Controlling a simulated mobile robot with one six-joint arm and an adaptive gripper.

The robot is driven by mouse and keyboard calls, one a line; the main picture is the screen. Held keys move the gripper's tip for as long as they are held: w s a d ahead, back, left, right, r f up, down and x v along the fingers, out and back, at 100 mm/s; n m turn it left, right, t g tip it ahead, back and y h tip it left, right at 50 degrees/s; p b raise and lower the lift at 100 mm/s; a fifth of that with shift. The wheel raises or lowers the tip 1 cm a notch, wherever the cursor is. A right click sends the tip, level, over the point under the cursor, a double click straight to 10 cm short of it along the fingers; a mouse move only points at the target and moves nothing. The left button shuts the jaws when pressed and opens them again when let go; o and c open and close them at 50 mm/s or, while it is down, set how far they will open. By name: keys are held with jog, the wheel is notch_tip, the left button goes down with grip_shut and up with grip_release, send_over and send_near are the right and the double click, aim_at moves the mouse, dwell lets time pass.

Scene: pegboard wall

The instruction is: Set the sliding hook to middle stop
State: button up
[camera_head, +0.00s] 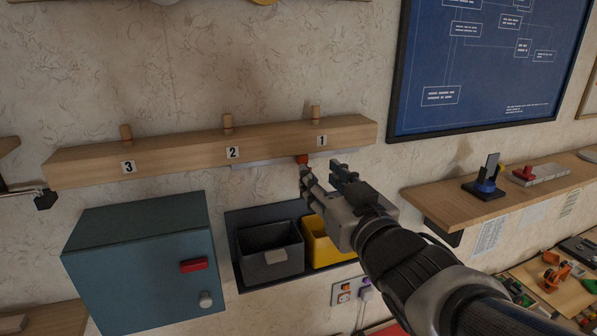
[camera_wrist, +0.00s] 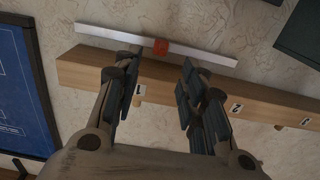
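The sliding hook appears as a small red-orange block (camera_head: 302,159) on a pale strip (camera_head: 255,163) under the wooden rail. The block sits near the middle of the strip's visible length, between labels 1 and 2 and closer to 1. In the wrist view the block (camera_wrist: 161,46) shows just beyond and between my fingertips. My gripper (camera_head: 322,173) is open and empty, just below the rail; its two fingers (camera_wrist: 157,68) stand apart in the wrist view. No contact with the block is visible. Any hook part below the block cannot be made out.
The wooden rail (camera_head: 195,152) carries pegs and labels 1, 2 and 3. Below it are a teal cabinet (camera_head: 135,260), a grey bin (camera_head: 268,262) and a yellow bin (camera_head: 320,250). A shelf (camera_head: 470,207) stands right of my arm.

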jog(key=v, duration=0.4)
jog(key=s+d+f+m+g+h+b, duration=0.2)
jog(key=d+f+h, duration=0.15)
jog(key=f, duration=0.25)
jog(key=s+d+f+m+g+h+b, duration=0.1)
jog(key=s+d+f+g+h+b, duration=0.15)
jog(key=d+f, duration=0.3)
jog(key=s+a+f+g+b, duration=0.2)
jog(key=s+f+g, duration=0.6)
jog(key=s+f, duration=0.6)
jog(key=s, duration=0.3)
jog(key=shift+m+b, duration=0.3)
dwell(0.4)
